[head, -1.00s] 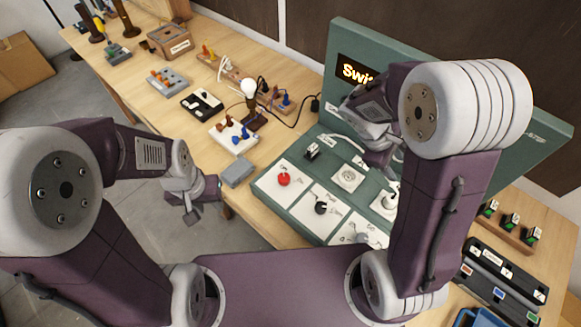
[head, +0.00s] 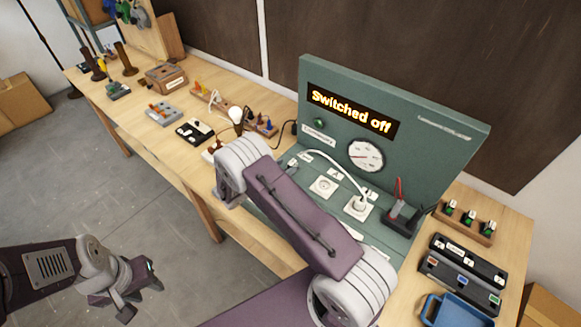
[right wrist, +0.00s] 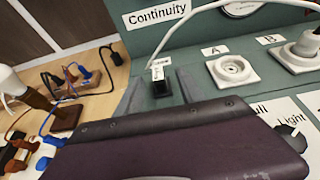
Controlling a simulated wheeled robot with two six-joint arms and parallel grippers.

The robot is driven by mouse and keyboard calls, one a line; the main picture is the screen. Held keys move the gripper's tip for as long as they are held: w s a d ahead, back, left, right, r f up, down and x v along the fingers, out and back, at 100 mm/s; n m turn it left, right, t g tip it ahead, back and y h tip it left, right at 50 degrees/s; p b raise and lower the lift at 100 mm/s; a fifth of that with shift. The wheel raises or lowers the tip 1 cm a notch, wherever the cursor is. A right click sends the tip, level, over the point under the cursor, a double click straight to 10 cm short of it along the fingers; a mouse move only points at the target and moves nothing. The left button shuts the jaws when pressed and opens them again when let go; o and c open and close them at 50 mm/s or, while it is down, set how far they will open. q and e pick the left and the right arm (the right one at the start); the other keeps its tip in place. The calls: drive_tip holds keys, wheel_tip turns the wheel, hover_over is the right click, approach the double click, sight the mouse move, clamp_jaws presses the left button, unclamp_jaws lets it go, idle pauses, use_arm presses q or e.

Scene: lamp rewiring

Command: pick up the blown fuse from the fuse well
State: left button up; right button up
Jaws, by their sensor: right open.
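A small black block with a white top (right wrist: 160,70), probably the fuse in its well, stands on the green panel below the Continuity label in the right wrist view. My right gripper (right wrist: 157,82) is open, its two grey fingers showing at either side of the block. I cannot tell whether they touch it. The purple gripper body hides the panel in front. In the head view my right arm hides this gripper. My left gripper (head: 133,286) is over the floor at the lower left; its jaw opening is unclear.
The upright green board (head: 420,120) shows "Switched off". Socket A (right wrist: 232,69) is empty; a white plug (head: 358,203) with a cord sits in socket B. A wooden rack (head: 465,222) of green-and-black pieces, a black tray (head: 462,262) and a blue bin (head: 455,312) lie right.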

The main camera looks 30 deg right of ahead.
sight(290, 164)
drive_tip(key=shift+d, duration=0.3)
drive_tip(key=x, duration=0.2)
drive_tip(key=p+x, duration=0.2)
drive_tip(key=x, duration=0.1)
drive_tip(key=shift+w+f, duration=0.45)
drive_tip(key=shift+f, duration=0.05)
drive_tip(key=shift+s, duration=0.1)
drive_tip(key=shift+c, duration=0.3)
drive_tip(key=shift+a, duration=0.1)
clamp_jaws()
